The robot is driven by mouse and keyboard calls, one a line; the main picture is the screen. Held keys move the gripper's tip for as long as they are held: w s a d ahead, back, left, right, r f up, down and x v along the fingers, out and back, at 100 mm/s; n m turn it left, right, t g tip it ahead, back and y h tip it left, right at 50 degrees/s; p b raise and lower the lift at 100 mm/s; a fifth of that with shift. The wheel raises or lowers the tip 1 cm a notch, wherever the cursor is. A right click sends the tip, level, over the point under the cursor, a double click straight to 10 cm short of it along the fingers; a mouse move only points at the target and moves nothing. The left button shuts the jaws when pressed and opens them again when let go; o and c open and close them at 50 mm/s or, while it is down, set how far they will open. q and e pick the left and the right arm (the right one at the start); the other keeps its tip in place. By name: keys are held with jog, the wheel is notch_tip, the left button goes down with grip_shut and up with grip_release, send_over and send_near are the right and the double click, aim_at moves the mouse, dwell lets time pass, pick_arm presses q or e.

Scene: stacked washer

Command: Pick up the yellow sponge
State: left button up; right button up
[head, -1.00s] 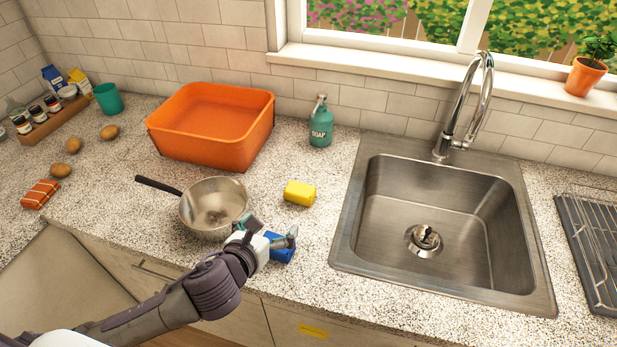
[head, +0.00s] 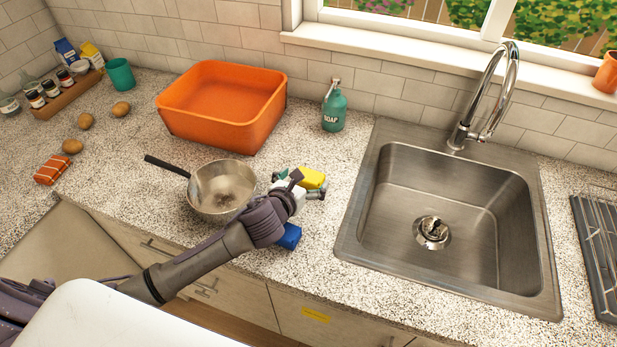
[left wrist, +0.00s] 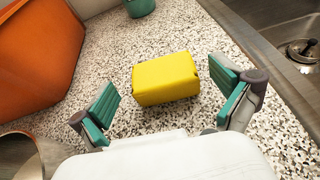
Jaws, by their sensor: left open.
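The yellow sponge (head: 312,178) lies on the speckled counter between the pan and the sink, partly hidden by my left gripper in the head view. In the left wrist view the whole sponge (left wrist: 165,79) shows, just beyond the fingertips. My left gripper (head: 298,186) is over the counter at the near side of the sponge. In the left wrist view the gripper (left wrist: 165,95) is open, with its teal finger pads on either side of the line to the sponge and nothing between them. My right gripper is not in view.
A metal pan (head: 221,190) stands left of the gripper, and a blue sponge (head: 289,237) lies just below it. An orange tub (head: 222,105) and a soap bottle (head: 334,108) stand behind. The sink (head: 455,215) is to the right.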

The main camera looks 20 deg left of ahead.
aim_at(309, 174)
pick_arm(q)
jog(key=x, duration=0.2)
jog(key=shift+w+d, duration=0.15)
jog(key=shift+w, duration=0.2)
jog(key=shift+w+f, duration=0.25)
jog(key=shift+w, duration=0.15)
jog(key=c, duration=0.8)
jog(key=shift+o, duration=0.2)
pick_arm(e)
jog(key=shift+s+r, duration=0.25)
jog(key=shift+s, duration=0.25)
pick_arm(q)
jog(key=shift+r, duration=0.15)
